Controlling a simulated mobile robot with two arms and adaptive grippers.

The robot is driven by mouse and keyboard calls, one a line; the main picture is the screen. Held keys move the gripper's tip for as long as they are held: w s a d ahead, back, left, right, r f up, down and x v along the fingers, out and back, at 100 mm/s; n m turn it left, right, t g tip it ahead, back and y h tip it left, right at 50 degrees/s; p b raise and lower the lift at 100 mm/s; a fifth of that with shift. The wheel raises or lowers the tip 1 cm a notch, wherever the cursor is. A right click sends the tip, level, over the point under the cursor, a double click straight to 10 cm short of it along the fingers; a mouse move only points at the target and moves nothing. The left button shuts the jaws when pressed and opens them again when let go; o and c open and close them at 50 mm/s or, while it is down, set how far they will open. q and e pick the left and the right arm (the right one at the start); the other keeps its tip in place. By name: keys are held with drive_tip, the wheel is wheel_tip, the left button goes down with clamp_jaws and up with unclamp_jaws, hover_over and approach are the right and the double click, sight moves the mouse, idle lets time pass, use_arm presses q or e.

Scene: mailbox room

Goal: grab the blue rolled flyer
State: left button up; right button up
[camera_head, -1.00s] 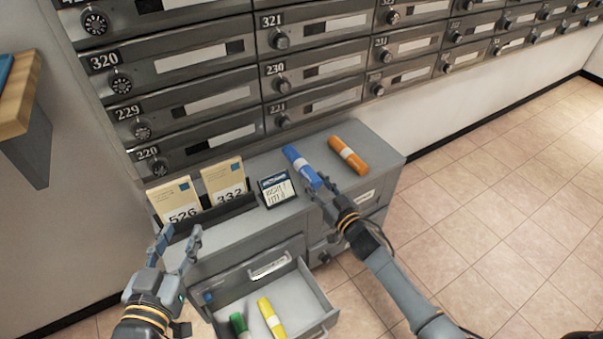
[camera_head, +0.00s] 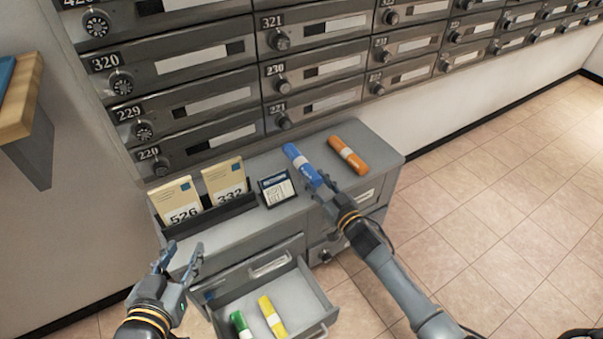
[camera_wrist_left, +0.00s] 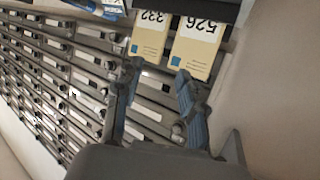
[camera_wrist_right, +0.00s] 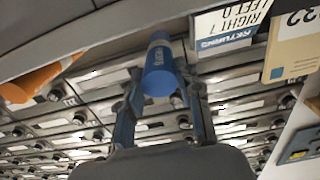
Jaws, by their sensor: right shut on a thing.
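The blue rolled flyer (camera_head: 299,161) lies on top of the grey cabinet, with a pale band near its middle. My right gripper (camera_head: 325,187) is at its near end, shut on it. In the right wrist view the blue rolled flyer (camera_wrist_right: 158,72) sits between the fingers of my right gripper (camera_wrist_right: 160,100). My left gripper (camera_head: 180,262) is open and empty in front of the cabinet's left side. In the left wrist view the fingers of my left gripper (camera_wrist_left: 156,75) are apart with nothing between them.
An orange rolled flyer (camera_head: 348,155) lies right of the blue one. A small sign (camera_head: 276,188) and a holder with envelopes (camera_head: 225,181) stand to the left. An open drawer (camera_head: 312,311) holds green (camera_head: 240,323) and yellow (camera_head: 272,316) rolls. Mailboxes (camera_head: 210,97) line the wall behind.

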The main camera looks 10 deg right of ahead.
drive_tip(key=p+v, duration=0.2)
drive_tip(key=v, duration=0.1)
drive_tip(key=shift+s+d, duration=0.1)
drive_tip(key=shift+s, duration=0.15)
use_arm(q)
drive_tip(key=s+a+f+g+y+p, duration=0.1)
drive_tip(key=s+a+f+g, duration=0.1)
drive_tip(key=s+f+g, duration=0.2)
drive_tip(key=s+a+f+g+y+p, duration=0.1)
drive_tip(key=s+a+f+g, duration=0.2)
drive_tip(key=s, duration=0.8)
wheel_tip(320, 180, down, 3)
drive_tip(key=g, duration=0.3)
drive_tip(key=shift+a+r+n+y, duration=0.2)
drive_tip(key=shift+a+n+y, duration=0.1)
drive_tip(key=shift+y, duration=0.1)
use_arm(e)
drive_tip(key=v, duration=0.4)
drive_tip(key=shift+s+r, duration=0.1)
drive_tip(key=shift+s, duration=0.1)
